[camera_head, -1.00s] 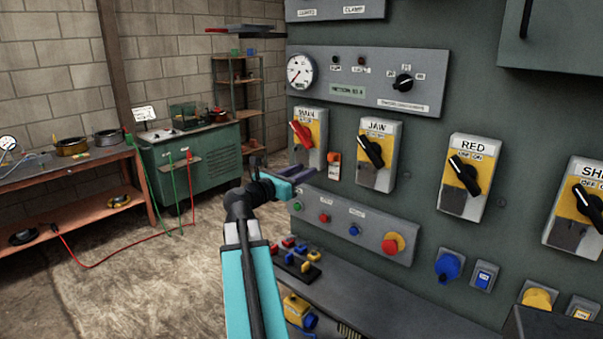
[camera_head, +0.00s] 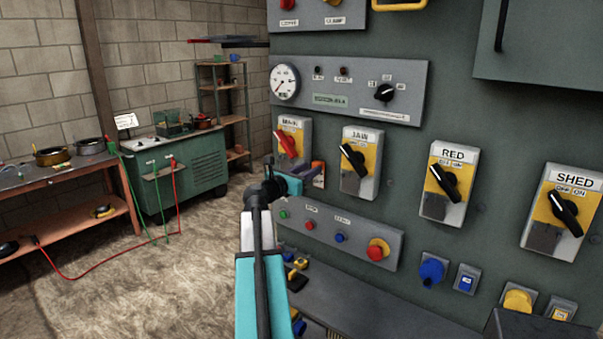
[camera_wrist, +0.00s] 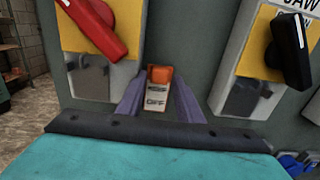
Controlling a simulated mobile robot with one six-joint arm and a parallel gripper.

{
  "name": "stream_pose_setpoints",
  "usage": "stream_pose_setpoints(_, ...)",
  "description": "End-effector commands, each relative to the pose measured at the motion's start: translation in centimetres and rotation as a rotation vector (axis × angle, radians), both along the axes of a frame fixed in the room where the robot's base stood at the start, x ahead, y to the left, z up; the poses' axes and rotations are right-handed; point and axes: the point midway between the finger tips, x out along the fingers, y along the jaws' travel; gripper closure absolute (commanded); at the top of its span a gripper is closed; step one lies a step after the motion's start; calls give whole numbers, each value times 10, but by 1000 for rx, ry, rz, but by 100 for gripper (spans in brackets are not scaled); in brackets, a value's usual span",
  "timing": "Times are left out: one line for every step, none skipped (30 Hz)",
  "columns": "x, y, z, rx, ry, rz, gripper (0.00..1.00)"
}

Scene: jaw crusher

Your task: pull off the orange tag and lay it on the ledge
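The orange tag (camera_wrist: 160,75) hangs on the panel between the MAIN and JAW switches, with a pale lower part lettered OFF. In the head view the tag (camera_head: 320,175) is partly hidden by my gripper. My gripper (camera_wrist: 159,88) is open, its two purple fingers pointing at the panel, one on each side of the tag. I cannot tell whether they touch it. In the head view my gripper (camera_head: 308,170) is at the tag, just below the MAIN switch. The grey ledge (camera_head: 385,310) runs along the panel's foot, below the button strip.
The MAIN switch (camera_head: 292,143) with a red handle and the JAW switch (camera_head: 361,160) flank the tag closely. Below are the button strip (camera_head: 325,225) and a red-topped stop button (camera_head: 377,250). Small coloured items (camera_head: 298,270) lie on the ledge's left part.

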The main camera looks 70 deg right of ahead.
Motion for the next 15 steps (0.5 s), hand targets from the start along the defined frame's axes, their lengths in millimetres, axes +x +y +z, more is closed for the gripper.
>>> stream_pose_setpoints(-1,-7,1,0,0,-1,67)
stream_pose_setpoints(-1,-10,1,0,0,0,67)
stream_pose_setpoints(-2,-13,1,0,0,0,67)
stream_pose_setpoints(-3,-15,1,0,0,0,67)
stream_pose_setpoints(-3,-17,1,0,-1,0,67)
stream_pose_setpoints(-4,-19,1,0,-1,0,67)
stream_pose_setpoints(-5,-21,1,0,-1,0,67)
stream_pose_setpoints(-5,-22,1,0,-1,0,67)
stream_pose_setpoints(-6,-23,1,0,-1,0,67)
stream_pose_setpoints(-6,-23,0,0,-1,0,67)
stream_pose_setpoints(-6,-23,0,0,-1,0,67)
stream_pose_setpoints(-6,-24,0,0,-1,0,67)
stream_pose_setpoints(-6,-24,0,0,-1,0,67)
stream_pose_setpoints(-6,-23,0,0,-1,0,67)
stream_pose_setpoints(-6,-23,0,0,-1,1,67)
